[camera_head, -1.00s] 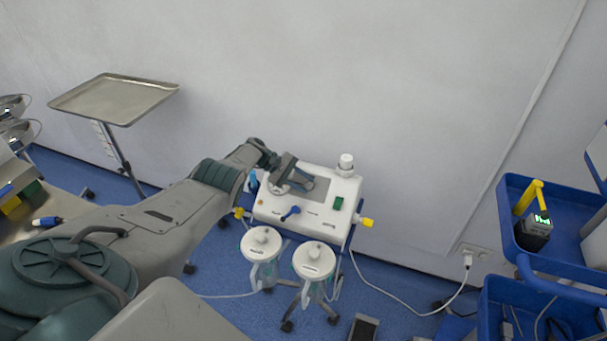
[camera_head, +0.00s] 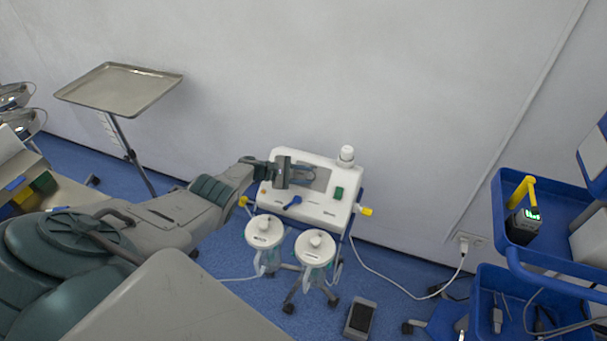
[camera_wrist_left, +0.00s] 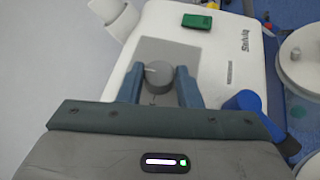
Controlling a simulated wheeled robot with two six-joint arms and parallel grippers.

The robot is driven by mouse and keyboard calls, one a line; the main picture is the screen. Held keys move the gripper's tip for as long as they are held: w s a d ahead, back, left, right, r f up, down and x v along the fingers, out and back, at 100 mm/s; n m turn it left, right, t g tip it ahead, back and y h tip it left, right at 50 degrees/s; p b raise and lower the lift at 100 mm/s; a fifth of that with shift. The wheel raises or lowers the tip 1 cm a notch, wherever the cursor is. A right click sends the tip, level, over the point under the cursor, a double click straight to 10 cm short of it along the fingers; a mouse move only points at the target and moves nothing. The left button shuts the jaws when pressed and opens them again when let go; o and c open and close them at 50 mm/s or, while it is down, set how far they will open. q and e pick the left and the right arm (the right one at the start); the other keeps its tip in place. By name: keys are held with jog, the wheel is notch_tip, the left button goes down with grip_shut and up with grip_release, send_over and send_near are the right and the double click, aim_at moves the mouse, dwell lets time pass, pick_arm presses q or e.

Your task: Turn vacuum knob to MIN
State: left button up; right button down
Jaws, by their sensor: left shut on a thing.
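The white suction unit (camera_head: 322,211) stands against the wall, with a grey panel (camera_wrist_left: 186,54) on its top. A round grey vacuum knob (camera_wrist_left: 157,72) with a pale mark sits on that panel in the left wrist view. My left gripper (camera_wrist_left: 160,84) has a blue-grey finger on each side of the knob and is shut on it. In the head view my left gripper (camera_head: 306,173) is over the panel and hides the knob. The MIN marking cannot be read. My right gripper is not in view.
A blue lever (camera_head: 293,202), a green switch (camera_head: 338,193) and a white cap (camera_head: 346,157) are on the unit. Two white-lidded canisters (camera_head: 264,231) (camera_head: 315,247) hang in front. A metal tray stand (camera_head: 118,89) is at left, a blue cart (camera_head: 508,190) at right.

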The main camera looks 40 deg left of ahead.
pick_arm(q)
jog(key=shift+d+f, duration=0.1)
jog(key=o, duration=1)
jog(key=shift+c, duration=0.2)
jog(key=p+v, duration=0.1)
jog(key=v, duration=0.9)
jog(key=shift+f, duration=0.1)
jog(key=shift+s+a, duration=0.15)
jog(key=shift+a, duration=0.2)
